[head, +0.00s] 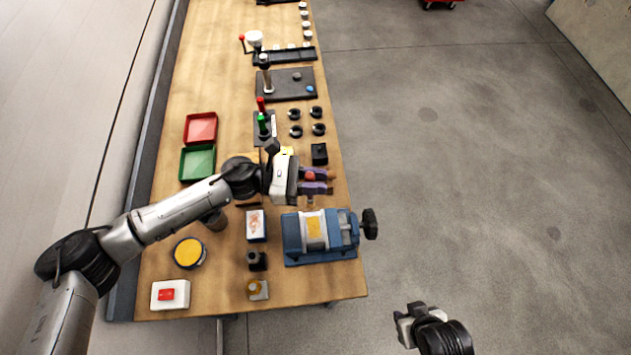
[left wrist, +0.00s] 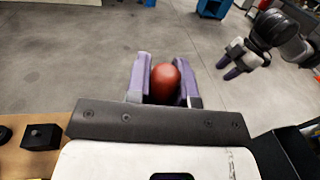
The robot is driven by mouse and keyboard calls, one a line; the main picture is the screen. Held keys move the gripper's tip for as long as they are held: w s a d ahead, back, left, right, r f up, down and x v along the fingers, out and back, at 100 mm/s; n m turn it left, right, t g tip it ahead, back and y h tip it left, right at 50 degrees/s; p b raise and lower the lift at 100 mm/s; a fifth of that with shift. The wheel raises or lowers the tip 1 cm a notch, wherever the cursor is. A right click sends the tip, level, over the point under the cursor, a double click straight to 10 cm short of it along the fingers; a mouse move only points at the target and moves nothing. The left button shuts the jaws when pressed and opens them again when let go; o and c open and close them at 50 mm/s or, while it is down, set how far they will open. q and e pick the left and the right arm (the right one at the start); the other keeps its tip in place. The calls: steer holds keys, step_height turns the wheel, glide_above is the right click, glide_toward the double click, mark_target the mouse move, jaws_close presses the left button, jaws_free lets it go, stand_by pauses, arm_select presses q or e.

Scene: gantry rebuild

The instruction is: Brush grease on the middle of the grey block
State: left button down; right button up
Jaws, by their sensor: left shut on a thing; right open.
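The grey block (head: 304,232) is clamped in a blue vise (head: 292,236) near the right edge of the bench. A yellow patch (head: 315,228) covers the middle of its pale top. My left gripper (head: 318,181) is above the bench just beyond the vise, shut on a red-handled thing, seemingly the brush (head: 310,176). Its rounded red end (left wrist: 163,83) shows between the purple fingers in the left wrist view; its bristles are not clear. A round tin with a yellow top (head: 189,252) stands at the left. My right gripper (head: 402,322) is open and empty over the floor.
The vise's black handle (head: 370,224) sticks out past the bench edge. Red (head: 201,128) and green (head: 197,162) trays lie at the left. A picture card (head: 256,224) and small black parts (head: 257,261) lie left of the vise. Floor at the right is clear.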

arm_select(q)
step_height(320, 180, up, 4)
steer(key=shift+r+p, duration=0.1)
steer(key=shift+p, duration=0.7)
